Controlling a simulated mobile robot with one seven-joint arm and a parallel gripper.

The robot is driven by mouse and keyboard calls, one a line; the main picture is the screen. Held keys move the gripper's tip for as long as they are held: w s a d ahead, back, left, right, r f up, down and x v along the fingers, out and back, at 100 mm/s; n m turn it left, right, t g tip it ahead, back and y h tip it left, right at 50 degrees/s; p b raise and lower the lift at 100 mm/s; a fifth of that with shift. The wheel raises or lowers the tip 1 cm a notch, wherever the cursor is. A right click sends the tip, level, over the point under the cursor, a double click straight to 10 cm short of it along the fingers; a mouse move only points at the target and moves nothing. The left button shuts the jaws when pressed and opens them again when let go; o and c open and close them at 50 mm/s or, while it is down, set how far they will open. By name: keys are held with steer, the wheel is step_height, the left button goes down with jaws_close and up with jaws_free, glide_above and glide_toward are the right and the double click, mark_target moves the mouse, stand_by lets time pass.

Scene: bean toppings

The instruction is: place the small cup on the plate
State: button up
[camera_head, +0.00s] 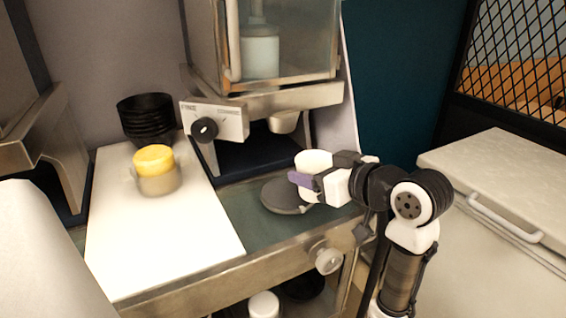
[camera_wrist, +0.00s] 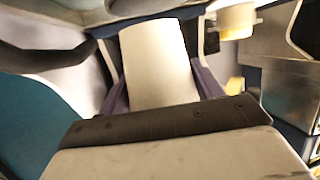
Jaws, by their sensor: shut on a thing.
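My gripper (camera_head: 302,179), with purple fingers, is shut on a small white cup (camera_head: 313,160). In the wrist view the cup (camera_wrist: 158,62) fills the space between the two purple fingers. A round grey plate (camera_head: 281,196) lies on the dark counter, just left of and below my gripper. The cup appears at or above the plate's far right side. My fingers hide part of the cup, and I cannot tell whether it touches the plate.
A white board (camera_head: 150,235) on the left bears a yellow-topped container (camera_head: 156,170). Black stacked bowls (camera_head: 147,118) stand behind it. A metal machine with a knob (camera_head: 214,120) rises behind the plate. A counter knob (camera_head: 327,260) juts out in front.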

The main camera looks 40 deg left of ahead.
steer(key=a, duration=0.3)
steer(key=w+a+p, duration=0.1)
steer(key=a, duration=0.2)
steer(key=w+a, duration=0.1)
steer(key=a, duration=0.2)
steer(key=shift+p, duration=0.4)
steer(key=shift+a, duration=0.6)
step_height(320, 180, down, 2)
steer(key=shift+w+f+p, duration=0.1)
steer(key=shift+f+p, duration=0.05)
steer(key=shift+p, duration=0.4)
steer(key=shift+f, duration=0.65)
steer(key=shift+f, duration=0.1)
steer(key=shift+f, duration=0.15)
steer(key=o, duration=1)
steer(key=shift+c, duration=0.2)
